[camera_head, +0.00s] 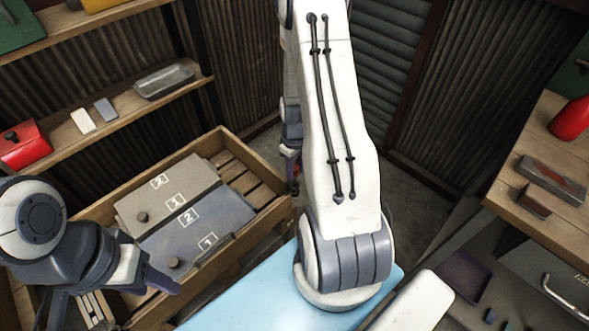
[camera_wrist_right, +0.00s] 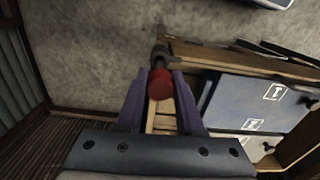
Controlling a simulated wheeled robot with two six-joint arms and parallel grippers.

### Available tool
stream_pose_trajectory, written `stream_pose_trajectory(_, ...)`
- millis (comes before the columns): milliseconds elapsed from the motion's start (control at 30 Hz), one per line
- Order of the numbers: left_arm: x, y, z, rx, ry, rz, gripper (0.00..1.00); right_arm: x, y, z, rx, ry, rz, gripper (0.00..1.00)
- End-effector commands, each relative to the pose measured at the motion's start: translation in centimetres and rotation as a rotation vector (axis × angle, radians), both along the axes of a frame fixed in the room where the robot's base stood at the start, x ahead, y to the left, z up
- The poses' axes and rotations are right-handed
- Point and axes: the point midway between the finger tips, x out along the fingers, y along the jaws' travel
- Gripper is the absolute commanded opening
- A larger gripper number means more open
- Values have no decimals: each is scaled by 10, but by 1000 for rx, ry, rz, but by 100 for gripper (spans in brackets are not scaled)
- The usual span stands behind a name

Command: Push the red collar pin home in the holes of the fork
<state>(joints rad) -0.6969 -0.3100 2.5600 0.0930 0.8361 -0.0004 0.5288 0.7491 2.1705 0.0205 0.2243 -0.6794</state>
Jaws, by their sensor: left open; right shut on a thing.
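The red collar pin (camera_wrist_right: 159,84) sits between the purple fingers of my right gripper (camera_wrist_right: 160,88) in the right wrist view, its round red end facing the camera. A small grey metal part (camera_wrist_right: 160,52), apparently the fork, lies just beyond the pin, in line with it. The pin's shank and the holes are hidden, so I cannot tell how deep it sits. In the head view my right gripper (camera_head: 291,158) is small and partly hidden behind my white arm. My left gripper (camera_head: 155,276) is open at the lower left, over the crate's near side, apart from the pin.
A wooden crate (camera_head: 262,160) with numbered grey and blue panels (camera_head: 200,225) stands left of my right arm. A light blue surface (camera_head: 240,305) lies in front. Shelves (camera_head: 130,104) at left and a wooden bench (camera_head: 530,150) at right hold several items.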

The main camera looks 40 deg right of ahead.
Motion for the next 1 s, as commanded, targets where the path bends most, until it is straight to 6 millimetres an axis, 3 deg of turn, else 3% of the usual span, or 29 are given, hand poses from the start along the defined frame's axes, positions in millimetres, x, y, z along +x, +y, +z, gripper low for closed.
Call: stream_pose_trajectory(1000,0,0,-6,0,0,0,52,0,0,-10,0,0,0,0)
